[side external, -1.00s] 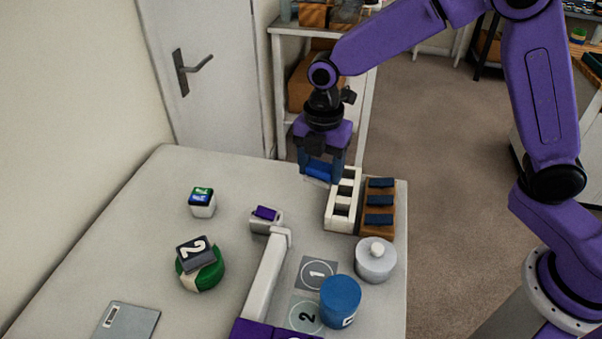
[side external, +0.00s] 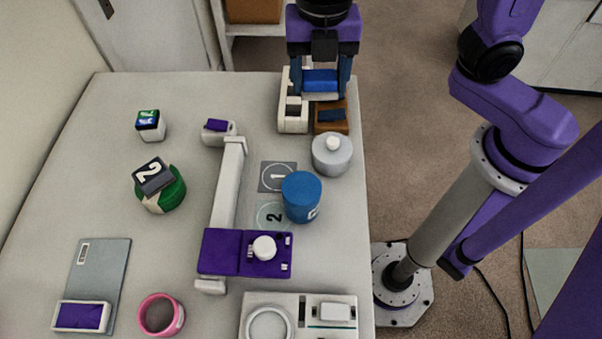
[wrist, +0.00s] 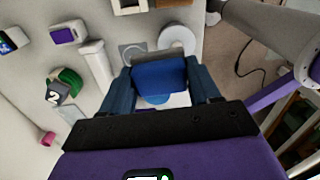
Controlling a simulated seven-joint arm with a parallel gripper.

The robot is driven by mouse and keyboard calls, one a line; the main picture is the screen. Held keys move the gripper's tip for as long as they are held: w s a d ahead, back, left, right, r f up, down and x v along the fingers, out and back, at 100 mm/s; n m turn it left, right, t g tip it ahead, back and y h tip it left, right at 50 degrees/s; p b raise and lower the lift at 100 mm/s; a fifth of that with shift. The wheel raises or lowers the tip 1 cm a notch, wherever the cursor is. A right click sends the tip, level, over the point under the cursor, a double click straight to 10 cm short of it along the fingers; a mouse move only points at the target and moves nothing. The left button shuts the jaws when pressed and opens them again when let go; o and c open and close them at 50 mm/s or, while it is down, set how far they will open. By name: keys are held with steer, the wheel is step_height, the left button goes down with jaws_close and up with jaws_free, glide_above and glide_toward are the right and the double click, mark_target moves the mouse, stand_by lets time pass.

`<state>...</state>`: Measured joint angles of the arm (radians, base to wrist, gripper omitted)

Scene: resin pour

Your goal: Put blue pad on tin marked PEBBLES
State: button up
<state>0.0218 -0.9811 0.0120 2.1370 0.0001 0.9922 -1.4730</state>
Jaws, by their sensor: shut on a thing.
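My gripper (side external: 320,90) is shut on the blue pad (side external: 320,79), which has a pale lower edge. It holds the pad above the white slotted rack and the brown block. In the wrist view the pad (wrist: 158,76) sits between the two dark blue fingers. No tin's label reads as PEBBLES from here. A blue tin (side external: 301,198) with a partly visible white mark, a grey tin with a white knob (side external: 331,156) and a green tin (side external: 171,196) stand on the table. A dark tile marked 2 (side external: 153,175) lies tilted on the green tin.
The white rack (side external: 293,120) and brown block (side external: 331,119) are below my gripper. A white bar with a purple plate (side external: 222,251) crosses mid-table. Mats marked 1 (side external: 277,177) and 2 (side external: 269,216) lie beside the blue tin. A pink ring-shaped container (side external: 161,315) is in front.

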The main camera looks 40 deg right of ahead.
steer(key=s+d+r+n, duration=0.1)
steer(key=s+r+n, duration=0.1)
steer(key=s+n, duration=0.35)
steer(key=s+r+n, duration=0.3)
steer(key=s, duration=0.6)
glide_above(301, 187)
steer(key=f, duration=0.9)
steer(key=shift+s+d+f, duration=0.15)
steer(key=shift+d+f, duration=0.1)
steer(key=shift+f, duration=0.1)
steer(key=shift+a+f, duration=0.15)
steer(key=shift+f, duration=0.05)
steer(key=shift+a+f, duration=0.1)
steer(key=shift+f, duration=1.55)
steer(key=shift+f, duration=0.15)
steer(key=o, duration=1)
steer(key=shift+o, duration=0.2)
